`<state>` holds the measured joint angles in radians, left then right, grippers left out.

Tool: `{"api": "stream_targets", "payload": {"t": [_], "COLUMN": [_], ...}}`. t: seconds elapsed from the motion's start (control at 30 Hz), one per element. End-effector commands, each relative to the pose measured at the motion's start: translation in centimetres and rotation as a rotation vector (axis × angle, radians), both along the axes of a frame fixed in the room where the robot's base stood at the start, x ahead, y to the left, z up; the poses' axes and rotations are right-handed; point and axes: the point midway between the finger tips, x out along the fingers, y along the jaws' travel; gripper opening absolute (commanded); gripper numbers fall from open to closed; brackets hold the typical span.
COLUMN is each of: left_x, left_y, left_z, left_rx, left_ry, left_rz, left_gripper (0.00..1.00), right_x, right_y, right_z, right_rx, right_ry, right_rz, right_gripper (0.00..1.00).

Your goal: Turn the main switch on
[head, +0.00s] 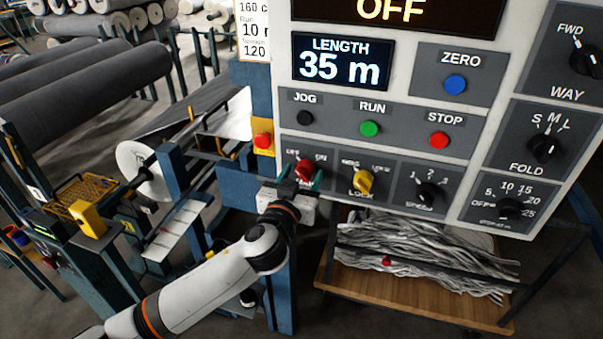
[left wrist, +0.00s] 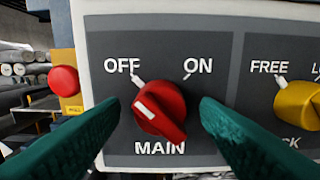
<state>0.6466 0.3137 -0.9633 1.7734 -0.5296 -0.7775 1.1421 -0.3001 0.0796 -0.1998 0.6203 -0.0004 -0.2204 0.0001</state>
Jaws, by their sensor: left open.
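The main switch is a red knob (left wrist: 165,108) on a dark plate marked OFF, ON and MAIN. Its white mark is on the left, OFF side. It also shows in the head view (head: 304,167), low on the left of the control panel (head: 400,92). My left gripper (left wrist: 160,112) is open, with one teal finger on each side of the knob. Gaps show between fingers and knob in the left wrist view. In the head view the left gripper (head: 302,181) is at the knob. The panel's top display (head: 390,10) reads OFF. My right gripper is not in view.
A yellow lock knob (head: 364,181) is close right of the switch. A red button on a yellow box (head: 263,141) is close left. JOG, RUN and STOP buttons sit above. A wooden cart (head: 415,302) with grey strips stands below; grey rolls (head: 85,85) lie left.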

Motion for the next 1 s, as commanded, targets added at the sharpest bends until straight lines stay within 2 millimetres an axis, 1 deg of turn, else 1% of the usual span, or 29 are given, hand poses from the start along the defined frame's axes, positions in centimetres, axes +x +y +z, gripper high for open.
{"api": "stream_targets", "payload": {"t": [0.27,0.3,0.37,0.5,0.57,0.83,1.0], "left_x": [0.18,0.18,0.18,0.18,0.17,0.15,0.16], "left_y": [-0.08,-0.08,-0.08,-0.07,-0.07,-0.08,-0.02], "left_z": [-0.03,-0.03,-0.03,-0.03,-0.03,-0.04,-0.10], "left_rx": [0.000,0.000,0.000,0.000,0.000,0.026,0.099], "left_ry": [0.000,0.000,0.000,0.000,0.000,-0.008,-0.030], "left_rz": [0.000,0.000,0.000,0.000,0.000,0.000,0.001], "left_gripper": [0.57,0.54,0.44,0.21,0.12,0.12,0.12], "right_x": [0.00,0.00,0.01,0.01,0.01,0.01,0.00], "right_y": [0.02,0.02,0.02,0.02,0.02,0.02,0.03], "right_z": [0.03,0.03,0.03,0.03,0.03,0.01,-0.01], "right_rx": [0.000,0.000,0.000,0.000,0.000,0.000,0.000], "right_ry": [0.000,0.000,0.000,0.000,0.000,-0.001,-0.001], "right_rz": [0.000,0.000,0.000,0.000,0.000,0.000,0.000], "right_gripper": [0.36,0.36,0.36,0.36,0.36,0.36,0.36]}}
